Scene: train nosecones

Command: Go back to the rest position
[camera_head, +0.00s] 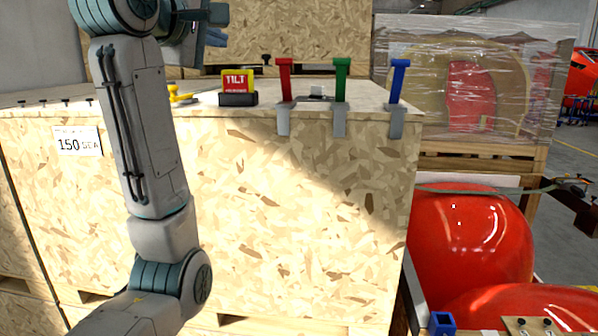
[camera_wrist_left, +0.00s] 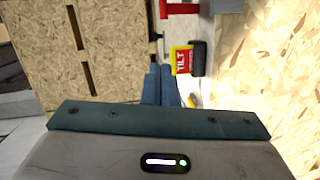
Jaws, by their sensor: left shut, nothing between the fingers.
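My left arm rises from the bottom left of the head view. Its left gripper (camera_head: 215,36), partly hidden behind the arm, is at the top left above the far part of the crate top. In the left wrist view the two blue-grey fingers (camera_wrist_left: 160,84) are together, with nothing between them. The gripper appears clear of the red and yellow TILT box (camera_head: 238,86), which also shows beside the fingertips in the left wrist view (camera_wrist_left: 183,59). My right gripper is in neither view.
A large chipboard crate (camera_head: 270,200) fills the middle. Red (camera_head: 285,80), green (camera_head: 341,80) and blue (camera_head: 398,80) handled tools hang at its top edge. A yellow item (camera_head: 178,95) lies on top. Glossy red nosecones (camera_head: 470,240) stand right, before a film-wrapped crate (camera_head: 475,75).

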